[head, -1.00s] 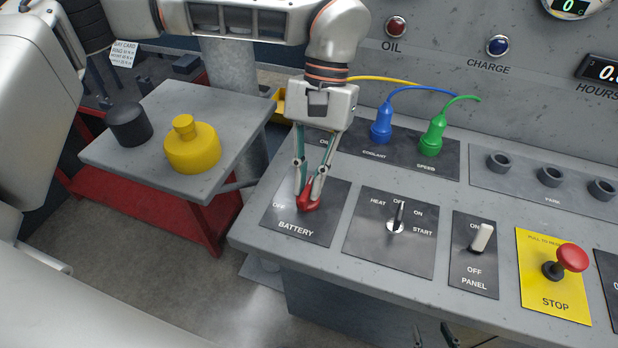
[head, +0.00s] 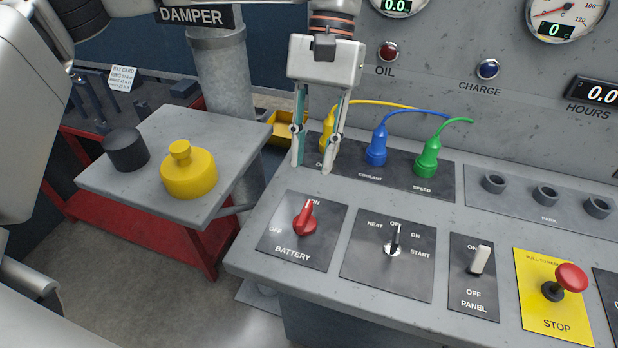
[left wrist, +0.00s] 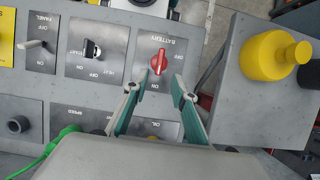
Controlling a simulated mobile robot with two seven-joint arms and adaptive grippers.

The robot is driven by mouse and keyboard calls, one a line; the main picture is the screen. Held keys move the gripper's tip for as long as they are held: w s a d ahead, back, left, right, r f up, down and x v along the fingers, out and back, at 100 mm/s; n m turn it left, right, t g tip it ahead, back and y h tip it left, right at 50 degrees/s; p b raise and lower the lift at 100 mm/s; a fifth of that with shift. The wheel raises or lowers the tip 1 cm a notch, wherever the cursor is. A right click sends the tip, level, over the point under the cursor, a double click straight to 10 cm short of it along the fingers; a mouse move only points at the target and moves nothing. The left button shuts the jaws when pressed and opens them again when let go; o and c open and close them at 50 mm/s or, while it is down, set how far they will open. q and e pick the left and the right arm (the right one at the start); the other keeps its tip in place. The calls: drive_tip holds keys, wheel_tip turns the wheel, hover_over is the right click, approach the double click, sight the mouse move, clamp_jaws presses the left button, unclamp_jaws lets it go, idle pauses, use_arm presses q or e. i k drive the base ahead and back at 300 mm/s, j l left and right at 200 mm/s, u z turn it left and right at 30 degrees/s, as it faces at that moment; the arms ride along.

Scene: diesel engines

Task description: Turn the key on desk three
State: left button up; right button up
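The key (head: 397,236) sits upright in its round switch on a dark plate marked HEAT, OFF, ON and START. It lines up with the OFF mark. It also shows in the left wrist view (left wrist: 92,49). My left gripper (head: 312,168) is open and empty above the desk, behind and left of the key, near the plug panel. In the left wrist view its fingers (left wrist: 155,88) stand apart on either side below the red battery knob (head: 305,219), not touching it. The knob's white line points to ON. A pale part, apparently my right gripper (left wrist: 145,4), is cut off at that view's top.
Right of the key are the panel switch (head: 481,260) and red stop button (head: 570,278). Yellow, blue (head: 376,152) and green (head: 427,160) cabled plugs stand behind. A side table (head: 130,188) at left holds a yellow weight-like piece (head: 190,174) and a black cylinder (head: 126,149).

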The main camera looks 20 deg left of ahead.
sight(392, 248)
drive_tip(key=k, duration=1)
